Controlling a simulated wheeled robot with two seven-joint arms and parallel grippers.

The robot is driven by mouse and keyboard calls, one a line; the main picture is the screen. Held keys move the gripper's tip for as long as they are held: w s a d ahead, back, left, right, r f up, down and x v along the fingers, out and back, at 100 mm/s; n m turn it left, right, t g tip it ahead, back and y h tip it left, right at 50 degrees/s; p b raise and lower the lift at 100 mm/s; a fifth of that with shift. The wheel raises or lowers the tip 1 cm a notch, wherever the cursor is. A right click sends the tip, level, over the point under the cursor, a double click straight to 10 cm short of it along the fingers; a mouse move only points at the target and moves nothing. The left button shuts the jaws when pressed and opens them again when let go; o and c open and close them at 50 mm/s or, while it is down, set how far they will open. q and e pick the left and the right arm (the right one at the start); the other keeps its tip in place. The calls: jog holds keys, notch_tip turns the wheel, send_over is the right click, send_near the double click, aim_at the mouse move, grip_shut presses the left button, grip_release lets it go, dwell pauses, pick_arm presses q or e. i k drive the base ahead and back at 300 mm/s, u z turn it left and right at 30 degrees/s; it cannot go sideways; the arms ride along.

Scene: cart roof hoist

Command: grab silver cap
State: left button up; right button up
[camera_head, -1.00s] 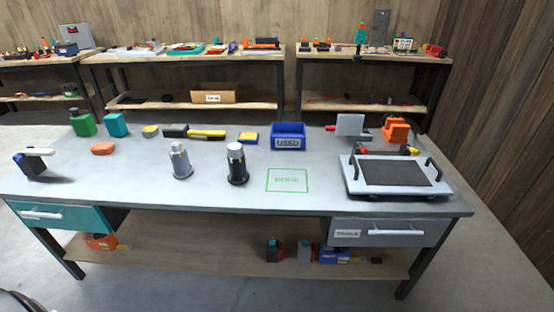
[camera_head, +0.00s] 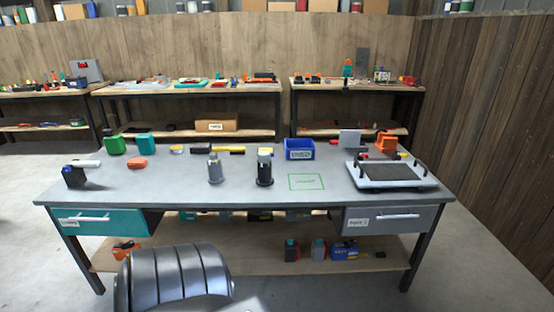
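A silver-grey bottle-like cylinder (camera_head: 215,170) stands upright near the middle of the workbench. A black cylinder (camera_head: 265,172) stands upright to its right, on a wider dark base. Its top is light, and a yellow-topped block lies close behind it, so the edge of the top is hard to make out. Which of the two carries the silver cap is too small to tell. Neither of my grippers is in view, and nothing touches either cylinder.
On the bench (camera_head: 130,188) are a blue bin (camera_head: 300,155), a green marked square (camera_head: 306,182), a grey tray with handles (camera_head: 425,182) and several small items along the back. Two drawers (camera_head: 390,220) are shut. The bench front around the cylinders is clear.

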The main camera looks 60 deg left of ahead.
aim_at(264, 157)
jog(key=i, duration=1.4)
jog(key=u, duration=0.35)
jog(key=i, duration=1.1)
jog(key=u, duration=1.4)
jog(key=i, duration=0.85)
jog(key=u, duration=1.3)
jog(key=i, duration=0.2)
jog(key=u, duration=0.05)
